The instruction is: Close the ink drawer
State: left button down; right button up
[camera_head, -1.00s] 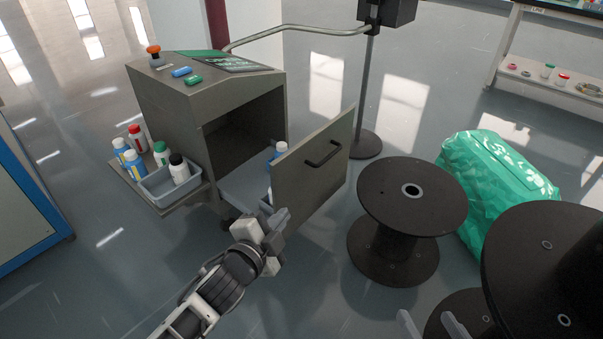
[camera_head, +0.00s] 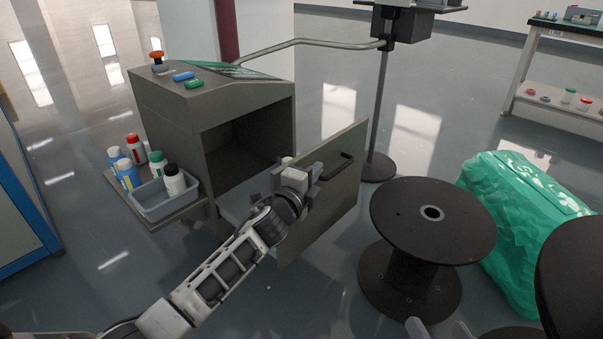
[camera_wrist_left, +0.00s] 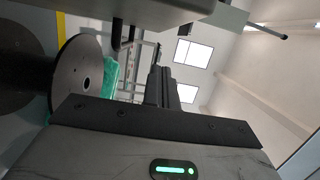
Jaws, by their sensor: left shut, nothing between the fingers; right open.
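The ink drawer's grey front panel (camera_head: 335,205) stands pulled out from the grey cabinet (camera_head: 205,125), whose opening shows dark inside. A black handle (camera_head: 337,168) is on the panel's outer face. My left gripper (camera_head: 312,174) is shut and empty, in front of the drawer panel and just left of the handle. Whether it touches the panel I cannot tell. It also shows in the left wrist view (camera_wrist_left: 165,85). My left arm hides part of the drawer's inside. My right gripper (camera_head: 438,330) is open at the bottom edge, away from the drawer.
A side shelf left of the cabinet holds a grey bin (camera_head: 165,205) and several bottles. A black cable spool (camera_head: 428,245) stands close right of the drawer, with a green wrapped bundle (camera_head: 520,215) beyond. A stand pole (camera_head: 381,110) rises behind the panel.

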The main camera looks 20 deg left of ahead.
pick_arm(q)
jog(key=shift+w+a, duration=0.25)
jog(key=shift+a, duration=0.65)
jog(key=shift+w+a, duration=0.2)
jog(key=shift+a, duration=0.65)
pick_arm(e)
jog(key=shift+a+r, duration=0.1)
jog(key=shift+r, duration=0.1)
pick_arm(q)
jog(key=shift+a, duration=0.1)
